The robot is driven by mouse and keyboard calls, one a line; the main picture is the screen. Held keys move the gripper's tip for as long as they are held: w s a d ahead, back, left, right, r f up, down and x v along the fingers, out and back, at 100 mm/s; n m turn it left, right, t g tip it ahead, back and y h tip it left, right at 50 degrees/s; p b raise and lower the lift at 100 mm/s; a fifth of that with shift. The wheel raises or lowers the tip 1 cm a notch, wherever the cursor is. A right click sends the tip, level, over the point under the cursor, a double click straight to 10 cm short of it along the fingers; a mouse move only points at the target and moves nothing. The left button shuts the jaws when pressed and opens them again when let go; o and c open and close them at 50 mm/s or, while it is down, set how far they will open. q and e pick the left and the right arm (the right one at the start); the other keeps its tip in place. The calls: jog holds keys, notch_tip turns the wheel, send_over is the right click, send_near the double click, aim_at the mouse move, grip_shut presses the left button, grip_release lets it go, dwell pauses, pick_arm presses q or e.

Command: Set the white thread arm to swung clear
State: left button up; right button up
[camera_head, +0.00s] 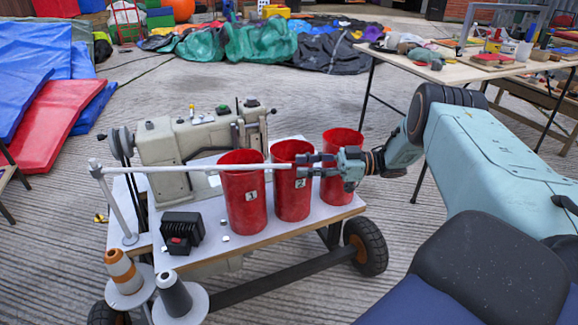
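The white thread arm (200,168) is a long thin rod. It runs level from the top of a white post (118,205) at the left, across the front of a beige sewing machine (170,150) and the red bins marked 1 (245,205) and 2 (292,200). My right gripper (303,166) comes in from the right in front of bin 2 and a third red bin (342,145). Its dark fingers point left and look parted at the rod's right end. I cannot tell whether they touch it. My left gripper is not in view.
The machine and bins stand on a wheeled cart (215,250). A black box with a red switch (182,233) and thread cones (123,270) sit at its front left. A cluttered table (460,72) is behind right. Crumpled fabric (260,42) lies on the floor behind.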

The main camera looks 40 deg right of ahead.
jog(key=shift+s+d, duration=0.4)
jog(key=shift+d, duration=0.15)
